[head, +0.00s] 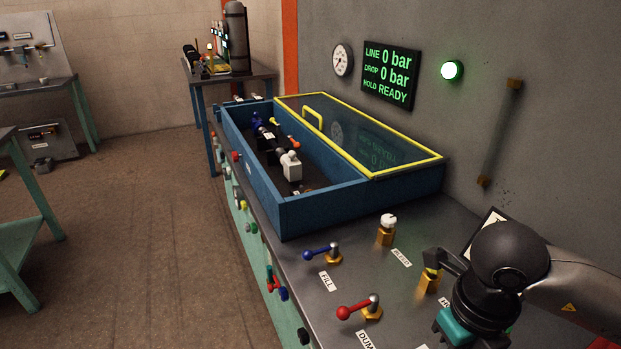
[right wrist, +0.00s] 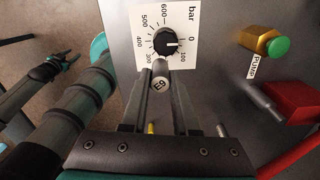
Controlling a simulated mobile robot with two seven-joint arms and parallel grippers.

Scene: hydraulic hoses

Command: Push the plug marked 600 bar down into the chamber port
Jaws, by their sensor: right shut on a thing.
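The blue chamber (head: 285,215) stands open on the bench. Inside it are a dark hose with blue and yellow parts and a white block-like fitting (head: 292,166). I can read no 600 bar mark on any plug, and cannot tell which opening is the port. My right gripper (head: 435,262) is low over the bench at the right, well away from the chamber.
The yellow-framed lid (head: 375,142) lies at the chamber's wall side. A blue lever (head: 320,252), a red lever (head: 355,309) and a white-capped brass fitting (head: 387,230) stand in front. A black dial knob (right wrist: 173,42) is just beyond my right fingertips. The display (head: 390,75) reads 0 bar, READY.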

